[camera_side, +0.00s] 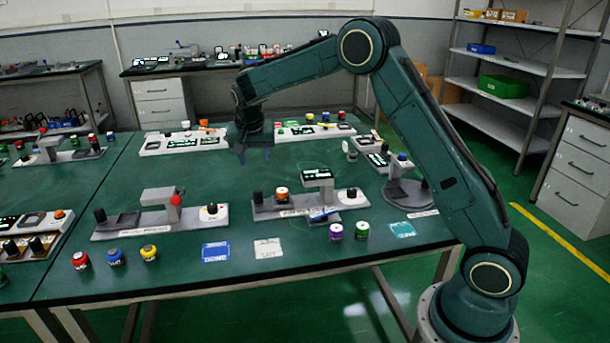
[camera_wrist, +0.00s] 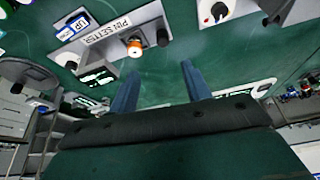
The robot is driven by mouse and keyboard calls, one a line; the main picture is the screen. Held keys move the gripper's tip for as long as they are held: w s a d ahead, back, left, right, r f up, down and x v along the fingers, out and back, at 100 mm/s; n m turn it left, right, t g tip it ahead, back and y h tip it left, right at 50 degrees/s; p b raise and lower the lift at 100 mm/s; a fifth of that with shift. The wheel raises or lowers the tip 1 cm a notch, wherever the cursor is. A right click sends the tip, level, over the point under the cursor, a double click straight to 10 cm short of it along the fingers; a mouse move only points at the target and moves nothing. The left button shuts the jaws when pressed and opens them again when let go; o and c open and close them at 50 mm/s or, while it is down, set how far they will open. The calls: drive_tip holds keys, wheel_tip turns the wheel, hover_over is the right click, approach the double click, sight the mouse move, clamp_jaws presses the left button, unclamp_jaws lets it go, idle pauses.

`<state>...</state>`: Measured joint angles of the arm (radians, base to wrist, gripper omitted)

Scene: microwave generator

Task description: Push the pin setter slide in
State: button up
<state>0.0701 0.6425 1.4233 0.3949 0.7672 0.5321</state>
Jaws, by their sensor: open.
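The pin setter is a grey base (camera_side: 300,208) at the middle front of the table in the side view. In the wrist view its label PIN SETTER (camera_wrist: 106,28) shows at the upper left. A black knob (camera_side: 258,198) stands at its left end, also in the wrist view (camera_wrist: 162,37). Beside the knob is an orange-topped white cylinder (camera_side: 281,194), also in the wrist view (camera_wrist: 134,46). Which part is the slide, I cannot tell. My gripper (camera_side: 254,156) is open and empty, above the table behind the pin setter. Its two blue fingers (camera_wrist: 160,73) are apart and touch nothing visible.
A grey station with a red ball (camera_side: 175,200) stands left of the pin setter. White panels (camera_side: 185,142) stand behind. A round-based station (camera_side: 408,193) is at right. Several coloured jars stand along the front edge, including a purple one (camera_side: 336,232). Green table between the rows is clear.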

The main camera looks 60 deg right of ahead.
drive_tip(key=m, duration=0.1)
approach(258, 192)
wheel_tip(258, 192, up, 2)
drive_tip(key=a, duration=0.1)
drive_tip(key=shift+a+r, duration=0.1)
drive_tip(key=shift+a, duration=0.1)
drive_tip(key=shift+h, duration=0.3)
drive_tip(key=x, duration=1.3)
drive_tip(key=shift+s+f, duration=0.2)
drive_tip(key=shift+f, duration=0.2)
clamp_jaws()
